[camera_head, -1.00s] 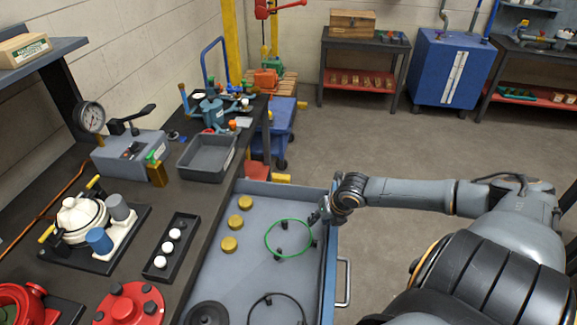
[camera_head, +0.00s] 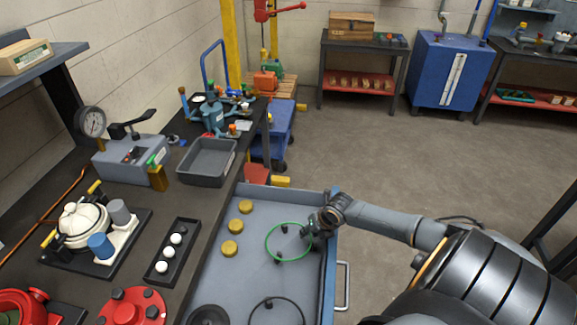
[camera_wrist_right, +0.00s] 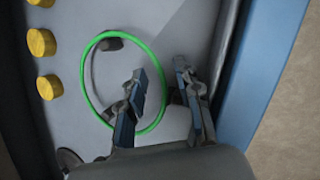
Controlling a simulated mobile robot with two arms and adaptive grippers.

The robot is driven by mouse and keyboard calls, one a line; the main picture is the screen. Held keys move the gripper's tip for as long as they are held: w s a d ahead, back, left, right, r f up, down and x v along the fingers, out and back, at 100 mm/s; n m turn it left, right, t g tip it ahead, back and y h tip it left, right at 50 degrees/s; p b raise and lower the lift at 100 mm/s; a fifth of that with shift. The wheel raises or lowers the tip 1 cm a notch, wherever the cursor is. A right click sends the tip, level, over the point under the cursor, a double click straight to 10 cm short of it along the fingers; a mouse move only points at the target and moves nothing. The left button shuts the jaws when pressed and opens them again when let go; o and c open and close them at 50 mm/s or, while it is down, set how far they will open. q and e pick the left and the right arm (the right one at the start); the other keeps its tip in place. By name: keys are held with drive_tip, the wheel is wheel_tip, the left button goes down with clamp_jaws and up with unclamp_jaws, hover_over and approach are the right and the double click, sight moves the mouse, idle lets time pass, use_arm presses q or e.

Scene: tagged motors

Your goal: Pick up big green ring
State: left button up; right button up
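The big green ring (camera_head: 268,235) is thin and round. It lies in the open grey-blue drawer (camera_head: 229,272), around small dark pegs. My right gripper (camera_head: 306,232) is at the ring's right side in the head view. In the right wrist view the ring (camera_wrist_right: 84,78) shows left of centre, and the two fingers of my right gripper (camera_wrist_right: 165,95) are spread apart. The left finger overlaps the ring's inside and the right finger is outside it, so the ring's edge passes between them. I cannot tell whether they touch it. My left gripper is not in view.
Several yellow-brown discs (camera_head: 240,207) stand left of the ring in the drawer. A thin black ring (camera_head: 251,310) lies nearer. The drawer's right wall (camera_head: 329,270) and handle (camera_head: 345,285) are beside my right arm. A grey bin (camera_head: 207,161) stands on the workbench.

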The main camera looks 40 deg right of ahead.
drive_tip(key=shift+c, duration=1)
clamp_jaws()
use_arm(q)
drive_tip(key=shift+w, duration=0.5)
use_arm(e)
drive_tip(key=shift+r, duration=0.1)
drive_tip(key=shift+r, duration=0.45)
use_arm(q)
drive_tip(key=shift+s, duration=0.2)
use_arm(e)
drive_tip(key=s+a+r, duration=0.9)
drive_tip(key=s+r, duration=0.1)
drive_tip(key=r, duration=0.2)
drive_tip(key=shift+s, duration=0.3)
drive_tip(key=shift+a, duration=0.1)
